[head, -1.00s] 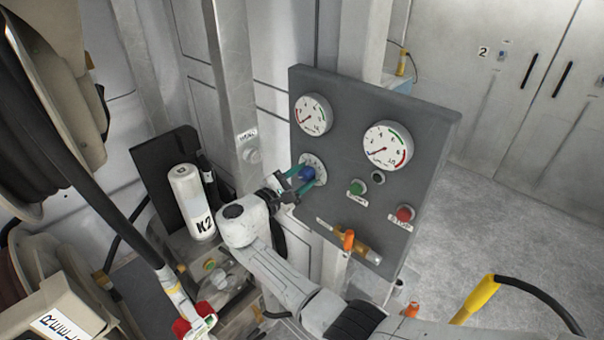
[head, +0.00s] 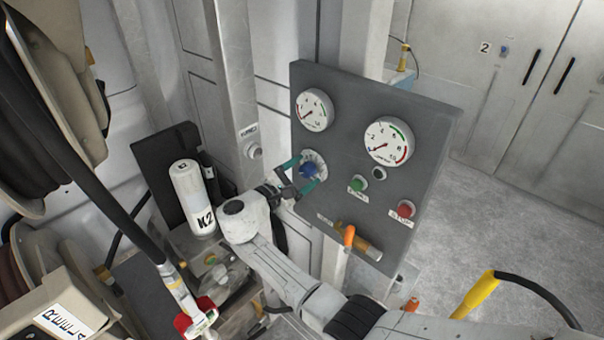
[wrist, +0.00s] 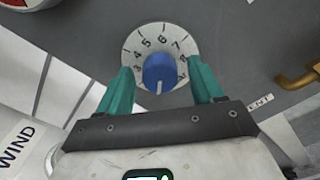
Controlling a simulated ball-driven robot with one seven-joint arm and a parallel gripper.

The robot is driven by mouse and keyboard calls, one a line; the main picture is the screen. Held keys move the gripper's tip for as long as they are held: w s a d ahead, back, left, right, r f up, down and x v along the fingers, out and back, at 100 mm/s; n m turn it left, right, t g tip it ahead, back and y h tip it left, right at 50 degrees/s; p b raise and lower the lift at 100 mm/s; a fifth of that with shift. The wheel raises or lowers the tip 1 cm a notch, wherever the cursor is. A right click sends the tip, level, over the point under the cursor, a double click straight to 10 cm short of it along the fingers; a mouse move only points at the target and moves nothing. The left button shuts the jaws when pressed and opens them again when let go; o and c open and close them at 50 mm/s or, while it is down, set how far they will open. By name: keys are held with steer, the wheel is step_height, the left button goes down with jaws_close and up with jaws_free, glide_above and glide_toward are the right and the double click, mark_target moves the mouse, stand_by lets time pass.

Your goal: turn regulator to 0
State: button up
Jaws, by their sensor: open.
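The regulator is a blue knob (head: 308,171) on a white numbered dial (head: 318,160), on the grey control panel below the left gauge. In the wrist view the blue knob (wrist: 160,72) sits in the middle of the dial (wrist: 150,45). Its white pointer mark faces down toward my gripper, and the numbers 4 to 7 show along the dial's upper side. My gripper (wrist: 161,88) is open, with one green finger on each side of the knob. The fingers look apart from the knob. In the head view my gripper (head: 302,175) is at the dial.
The panel (head: 340,200) also carries two gauges (head: 314,110) (head: 388,140), a green START button (head: 357,184), a red STOP button (head: 405,209) and an orange-handled valve (head: 349,237). A white K2 cylinder (head: 193,198) stands left of my arm.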

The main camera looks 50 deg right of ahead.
steer(key=a+b, duration=0.2)
steer(key=a, duration=0.8)
steer(key=shift+s+a+b, duration=0.2)
steer(key=shift+a+b, duration=0.15)
steer(key=shift+a, duration=0.05)
steer(key=s+d+f+m+g+y, duration=0.1)
steer(key=s+f+m+y, duration=0.65)
steer(key=s+f, duration=0.9)
steer(key=s+a+f+m+y, duration=0.1)
steer(key=s+a+y, duration=0.1)
steer(key=s, duration=0.4)
steer(key=s+a+f+m+t+y, duration=0.1)
steer(key=s+a+y, duration=0.2)
steer(key=s+y, duration=0.2)
steer(key=s+a+f+m+y, duration=0.1)
steer(key=s+a+m+y, duration=0.1)
steer(key=s, duration=0.5)
steer(key=shift+a+y, duration=0.15)
steer(key=shift+y, duration=0.5)
